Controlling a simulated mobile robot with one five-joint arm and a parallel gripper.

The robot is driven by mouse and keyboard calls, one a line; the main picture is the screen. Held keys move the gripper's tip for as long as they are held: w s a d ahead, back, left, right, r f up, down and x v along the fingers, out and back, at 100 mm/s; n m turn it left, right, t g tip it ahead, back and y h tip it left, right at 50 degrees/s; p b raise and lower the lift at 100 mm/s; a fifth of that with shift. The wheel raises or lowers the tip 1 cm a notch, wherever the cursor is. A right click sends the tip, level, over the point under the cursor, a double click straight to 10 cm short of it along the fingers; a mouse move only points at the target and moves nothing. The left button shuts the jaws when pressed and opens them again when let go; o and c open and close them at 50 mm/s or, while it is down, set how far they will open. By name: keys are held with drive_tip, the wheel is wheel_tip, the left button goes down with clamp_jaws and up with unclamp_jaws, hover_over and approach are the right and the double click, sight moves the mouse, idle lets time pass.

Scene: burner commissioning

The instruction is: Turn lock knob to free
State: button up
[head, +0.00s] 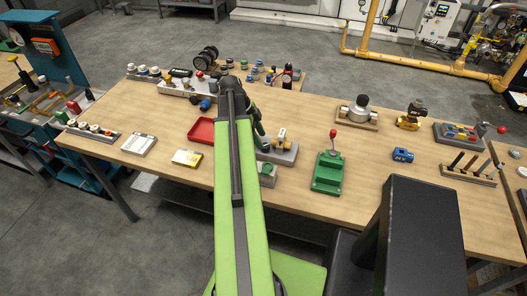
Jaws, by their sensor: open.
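My arm stretches forward over the table, and my gripper (262,138) shows as a dark shape just right of the arm's far end. It points down at a grey block fixture (284,155) that carries a small pale and brass-coloured part (281,135). The gripper's fingertips are small and partly hidden, and I cannot tell whether they touch the fixture. Nothing is seen held. I cannot tell for certain which part is the lock knob, or how it is turned. A lower grey block with a green ring (267,169) sits in front of the fixture, partly behind my arm.
A green fixture (327,178) with an upright red-knobbed lever stands to the right, with a blue part (402,155) beyond it. A red tray (202,131) and a yellow-and-white card (187,158) lie left of my arm. Bare tabletop (345,215) lies at the front.

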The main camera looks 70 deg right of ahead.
sight(265, 145)
drive_tip(key=b+x, duration=0.2)
drive_tip(key=x, duration=0.1)
drive_tip(key=shift+s+f, duration=0.1)
drive_tip(key=shift+f, duration=0.15)
drive_tip(key=shift+c, duration=0.3)
